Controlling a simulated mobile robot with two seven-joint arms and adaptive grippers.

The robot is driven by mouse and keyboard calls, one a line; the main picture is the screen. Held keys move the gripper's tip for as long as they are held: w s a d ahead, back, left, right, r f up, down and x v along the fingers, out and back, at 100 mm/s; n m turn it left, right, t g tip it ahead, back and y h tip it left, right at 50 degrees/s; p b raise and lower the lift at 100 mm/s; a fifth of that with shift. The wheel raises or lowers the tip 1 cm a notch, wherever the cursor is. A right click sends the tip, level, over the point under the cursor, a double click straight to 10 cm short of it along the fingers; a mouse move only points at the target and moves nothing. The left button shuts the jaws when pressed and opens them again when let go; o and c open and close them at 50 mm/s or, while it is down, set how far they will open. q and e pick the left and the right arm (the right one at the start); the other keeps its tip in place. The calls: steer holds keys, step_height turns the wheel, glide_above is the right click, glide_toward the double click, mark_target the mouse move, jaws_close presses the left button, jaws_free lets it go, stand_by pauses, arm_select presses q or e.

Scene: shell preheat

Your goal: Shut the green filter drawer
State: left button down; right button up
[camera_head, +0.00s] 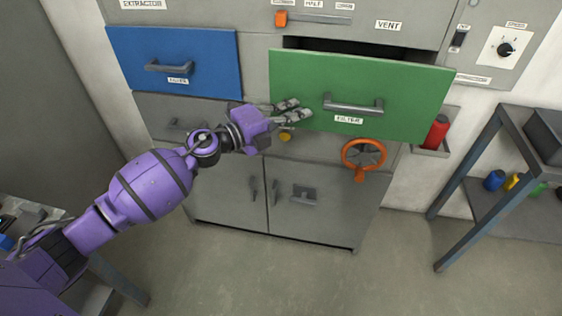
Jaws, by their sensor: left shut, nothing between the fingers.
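The green filter drawer (400,94) sits in the upper right of the grey cabinet. It stands pulled out, with a dark gap above its front. Its front has a grey bar handle (353,106) and a label that reads "FILTER". My left gripper (305,110) is shut and empty at the lower left part of the green front, left of the handle. I cannot tell whether its fingertips touch the front. My right gripper is not in view.
A blue drawer (205,58) sits flush-looking to the left. An orange handwheel (364,158) is below the green drawer. A red cylinder (436,132) stands in a wall holder at right. A metal table (500,122) stands further right. The floor in front is clear.

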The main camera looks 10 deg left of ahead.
arm_select(q)
steer(key=w+b, duration=0.2)
steer(key=w, duration=0.7)
steer(key=shift+w+f, duration=0.2)
steer(key=shift+w, duration=0.4)
steer(key=shift+r, duration=0.2)
steer(key=shift+a, duration=0.1)
